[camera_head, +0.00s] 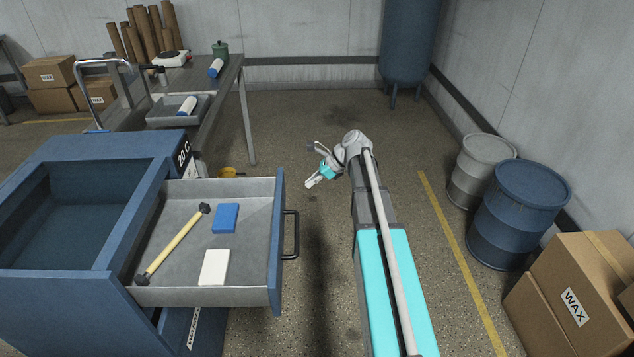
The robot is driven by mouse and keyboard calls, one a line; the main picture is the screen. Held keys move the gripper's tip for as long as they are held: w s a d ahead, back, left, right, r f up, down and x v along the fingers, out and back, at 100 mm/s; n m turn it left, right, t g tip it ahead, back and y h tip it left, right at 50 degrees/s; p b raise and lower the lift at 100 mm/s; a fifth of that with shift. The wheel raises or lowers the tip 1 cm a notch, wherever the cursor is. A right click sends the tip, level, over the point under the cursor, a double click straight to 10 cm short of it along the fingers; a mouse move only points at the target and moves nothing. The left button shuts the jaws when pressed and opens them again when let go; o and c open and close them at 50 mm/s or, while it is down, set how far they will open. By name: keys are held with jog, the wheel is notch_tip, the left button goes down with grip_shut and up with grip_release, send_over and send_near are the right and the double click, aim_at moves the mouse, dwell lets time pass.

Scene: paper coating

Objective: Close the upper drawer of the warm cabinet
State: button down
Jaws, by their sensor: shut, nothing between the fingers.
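The blue warm cabinet (105,148) stands at the left. Its upper drawer (225,297) is pulled far out to the right, with a blue front and a black handle (292,235) on its right face. My gripper (310,184) is shut and empty. In the picture it is above and right of the drawer front, apart from the handle, and it points left and down.
A grey table (205,80) with a tray (160,112) stands behind the cabinet. Drums (515,215) and wax boxes (585,295) line the right wall. A blue tank (408,40) is at the back. The floor between the drawer and my arm is clear.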

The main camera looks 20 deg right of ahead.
jog(key=w+a+f+b, duration=0.1)
jog(key=a+f, duration=0.1)
jog(key=a, duration=0.3)
jog(key=shift+w+a, duration=0.4)
jog(key=shift+w, duration=0.1)
dwell(0.3)
